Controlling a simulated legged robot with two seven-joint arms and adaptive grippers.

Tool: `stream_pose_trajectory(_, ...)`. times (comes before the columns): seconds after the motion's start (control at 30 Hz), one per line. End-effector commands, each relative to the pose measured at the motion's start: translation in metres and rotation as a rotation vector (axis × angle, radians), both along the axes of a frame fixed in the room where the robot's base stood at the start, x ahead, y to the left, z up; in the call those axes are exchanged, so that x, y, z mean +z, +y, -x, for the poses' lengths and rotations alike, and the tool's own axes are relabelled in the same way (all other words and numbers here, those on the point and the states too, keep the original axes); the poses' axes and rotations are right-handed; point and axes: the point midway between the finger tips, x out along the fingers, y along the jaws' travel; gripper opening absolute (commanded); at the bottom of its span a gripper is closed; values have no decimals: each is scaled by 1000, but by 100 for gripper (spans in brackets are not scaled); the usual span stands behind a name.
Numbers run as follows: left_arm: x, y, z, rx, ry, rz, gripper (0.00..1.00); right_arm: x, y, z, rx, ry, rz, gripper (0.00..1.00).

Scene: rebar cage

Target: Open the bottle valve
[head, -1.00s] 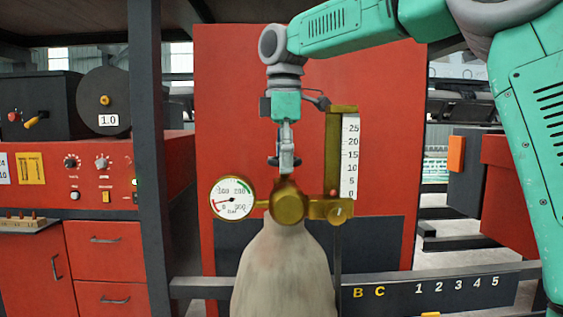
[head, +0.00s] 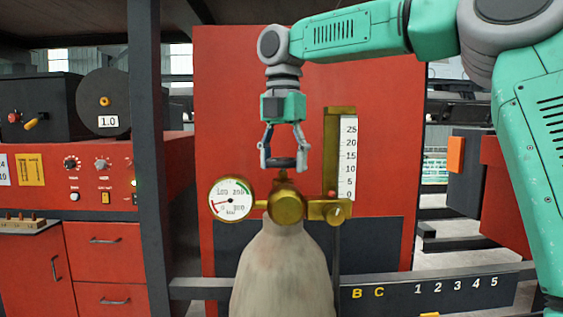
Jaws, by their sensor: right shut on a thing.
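A pale grey bottle (head: 281,268) stands upright in the middle, with a brass valve body (head: 286,202) on its neck. A dark valve handwheel (head: 283,163) sits just above the brass body. My right gripper (head: 284,164) comes down from above, with one finger on each side of the handwheel, shut on it. A round pressure gauge (head: 232,199) is on the left of the valve; its red needle points left, near the low end. A brass flow meter with a white scale (head: 349,157) is on the right; its red ball is near 0. My left gripper is not in view.
A red panel (head: 235,95) stands behind the bottle. A dark post (head: 150,150) and a red control cabinet (head: 95,240) are on the left. A dark rail (head: 455,284) with letters and numbers runs low across the front right.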

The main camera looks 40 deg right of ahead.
Motion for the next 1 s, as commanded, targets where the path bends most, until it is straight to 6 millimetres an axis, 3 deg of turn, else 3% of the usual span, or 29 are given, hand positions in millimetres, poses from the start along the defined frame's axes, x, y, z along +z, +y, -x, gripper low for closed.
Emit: stream_pose_trajectory(1.0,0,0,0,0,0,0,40,2,0,-5,960,-11,4,27)
